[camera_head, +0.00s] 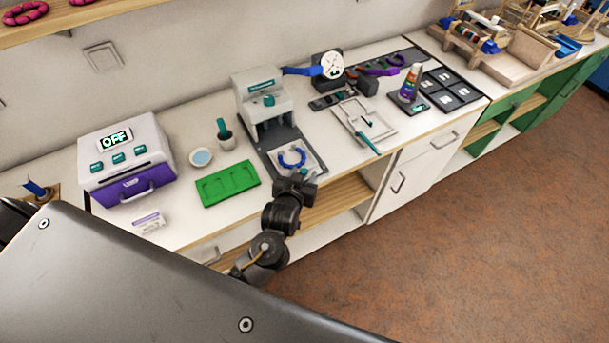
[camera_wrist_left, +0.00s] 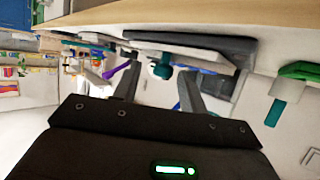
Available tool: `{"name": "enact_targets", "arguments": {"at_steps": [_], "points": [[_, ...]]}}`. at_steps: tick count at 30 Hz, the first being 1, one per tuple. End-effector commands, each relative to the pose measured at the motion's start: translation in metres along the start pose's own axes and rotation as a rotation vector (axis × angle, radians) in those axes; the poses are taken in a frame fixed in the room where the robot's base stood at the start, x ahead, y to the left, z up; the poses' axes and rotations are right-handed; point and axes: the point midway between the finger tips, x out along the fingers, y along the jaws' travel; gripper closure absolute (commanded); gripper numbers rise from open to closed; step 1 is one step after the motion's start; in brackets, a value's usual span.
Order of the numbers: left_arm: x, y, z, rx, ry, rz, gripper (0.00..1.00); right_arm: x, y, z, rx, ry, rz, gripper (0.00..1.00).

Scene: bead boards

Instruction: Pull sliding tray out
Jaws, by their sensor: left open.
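The sliding tray (camera_head: 284,170) is a pale plate with a blue bead ring (camera_head: 292,158) on it. It sits on the dark grey base of a white press (camera_head: 264,105), near the counter's front edge. A small teal knob (camera_head: 308,174) is at the tray's front. My left gripper (camera_head: 297,184) is at this front end, partly covering it. In the left wrist view the gripper (camera_wrist_left: 158,88) is open, with the teal knob (camera_wrist_left: 161,71) showing between its fingers. Contact between fingers and knob cannot be told. My right gripper is not in view.
A purple and white machine (camera_head: 127,160) reading OFF stands farther left. A white frame (camera_head: 362,122) lies to the right. The floor in front of the counter is clear.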

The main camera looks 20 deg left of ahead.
Motion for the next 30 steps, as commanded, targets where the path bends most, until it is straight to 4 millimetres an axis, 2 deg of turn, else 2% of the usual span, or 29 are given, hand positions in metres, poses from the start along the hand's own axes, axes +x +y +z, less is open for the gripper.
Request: {"name": "enact_targets", "arguments": {"at_steps": [5, 18, 24, 30], "points": [[-0.012, 0.000, 0.001, -0.002, 0.000, 0.000, 0.58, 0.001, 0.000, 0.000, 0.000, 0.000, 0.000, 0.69], [-0.093, 0.001, 0.001, -0.003, -0.001, 0.001, 0.58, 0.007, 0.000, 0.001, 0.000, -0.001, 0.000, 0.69], [-0.108, 0.000, 0.001, 0.000, -0.001, 0.000, 0.58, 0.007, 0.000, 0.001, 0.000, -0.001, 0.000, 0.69], [-0.109, 0.000, 0.000, 0.000, 0.000, -0.001, 0.58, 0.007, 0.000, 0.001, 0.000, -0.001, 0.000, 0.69]]}}
